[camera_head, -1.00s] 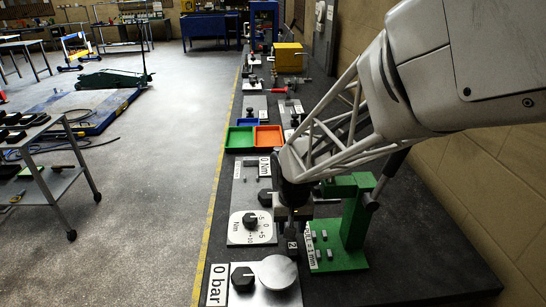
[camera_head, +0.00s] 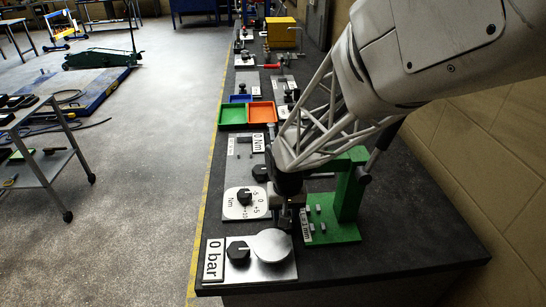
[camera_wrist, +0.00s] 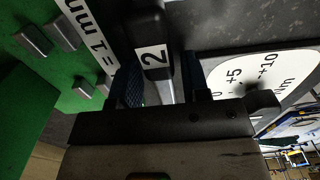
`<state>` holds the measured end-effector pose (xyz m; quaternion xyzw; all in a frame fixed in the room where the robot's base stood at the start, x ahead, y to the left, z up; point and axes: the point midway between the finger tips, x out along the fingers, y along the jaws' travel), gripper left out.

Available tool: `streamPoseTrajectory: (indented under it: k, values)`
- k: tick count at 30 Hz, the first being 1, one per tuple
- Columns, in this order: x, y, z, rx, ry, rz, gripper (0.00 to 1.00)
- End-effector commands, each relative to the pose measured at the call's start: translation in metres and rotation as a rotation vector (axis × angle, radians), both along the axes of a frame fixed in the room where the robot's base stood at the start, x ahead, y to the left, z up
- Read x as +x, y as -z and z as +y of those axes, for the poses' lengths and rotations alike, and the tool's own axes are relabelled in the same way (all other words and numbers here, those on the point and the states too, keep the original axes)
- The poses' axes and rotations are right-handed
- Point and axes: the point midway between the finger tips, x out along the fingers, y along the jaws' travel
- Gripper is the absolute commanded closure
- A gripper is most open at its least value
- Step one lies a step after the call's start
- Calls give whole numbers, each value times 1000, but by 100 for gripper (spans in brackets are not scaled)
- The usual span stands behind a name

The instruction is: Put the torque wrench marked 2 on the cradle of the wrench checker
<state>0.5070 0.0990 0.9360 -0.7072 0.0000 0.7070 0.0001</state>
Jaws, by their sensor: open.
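The torque wrench marked 2 shows in the wrist view by its white label (camera_wrist: 152,57), on a dark part with a pale metal length below it. My gripper (camera_wrist: 160,88) is open, with one finger on each side of this part; contact cannot be told. In the head view, my gripper (camera_head: 288,212) is low over the bench, between the Nm dial and the green stand, and hides most of the wrench. The wrench checker appears to be the grey plate with the "0 Nm" sign (camera_head: 258,143) and the Nm dial (camera_head: 245,204). I cannot clearly make out its cradle.
The green stand (camera_head: 349,195) with small grey blocks on its base is close right of my gripper. A "0 bar" plate (camera_head: 213,260) with a knob and round disc is in front. Green (camera_head: 233,115) and orange (camera_head: 262,113) trays stand farther back. The bench's front right is clear.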

Motion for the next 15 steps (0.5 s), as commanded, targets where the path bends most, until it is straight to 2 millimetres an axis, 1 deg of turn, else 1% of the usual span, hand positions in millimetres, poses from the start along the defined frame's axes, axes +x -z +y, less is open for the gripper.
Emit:
streamPoseTrajectory:
  k: [3,5,9,12,15]
  values:
    - [0,0,0,0,0,0,57]
    - [0,0,0,0,0,0,65]
    - [0,0,0,0,0,0,87]
    - [0,0,0,0,0,0,100]
    - [0,0,0,0,0,-1,100]
